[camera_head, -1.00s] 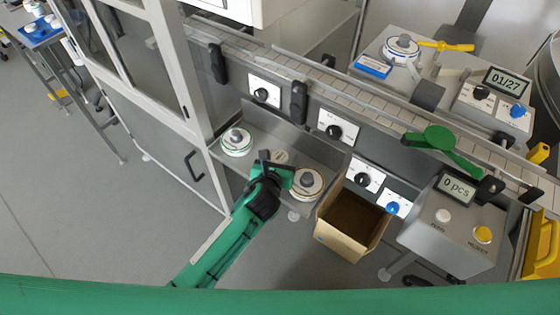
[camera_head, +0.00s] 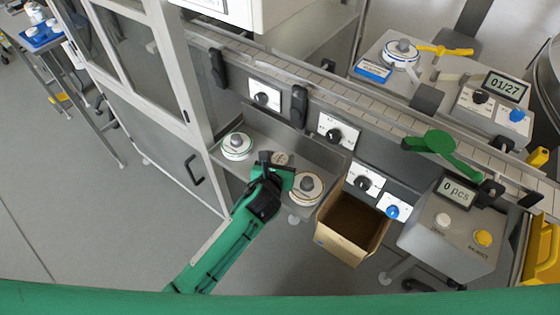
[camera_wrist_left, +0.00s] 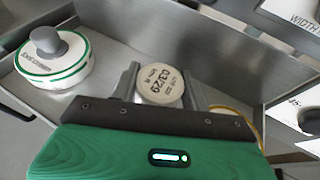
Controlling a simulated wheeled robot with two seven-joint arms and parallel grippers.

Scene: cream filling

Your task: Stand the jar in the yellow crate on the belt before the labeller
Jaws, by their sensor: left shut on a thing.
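My left gripper (camera_head: 279,168) is over the steel shelf. It is shut on a small round pale piece (camera_wrist_left: 160,85) printed 03/29, which sits between the fingers in the left wrist view. It also shows just beyond the fingertips in the head view (camera_head: 281,158). Its underside is hidden, so I cannot tell whether it touches the shelf. The yellow crate (camera_head: 540,254) is cut off at the right edge, and I make out no jar in it. The belt (camera_head: 385,107) runs diagonally behind the shelf. My right gripper is not in view.
The steel shelf (camera_head: 318,150) also holds a green-rimmed reel (camera_head: 237,146) and a brown-rimmed reel (camera_head: 307,187), either side of my gripper. An open cardboard box (camera_head: 345,250) and a counter box reading 0 pcs (camera_head: 450,235) stand to the right. A green lever (camera_head: 440,148) crosses the belt's front edge.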

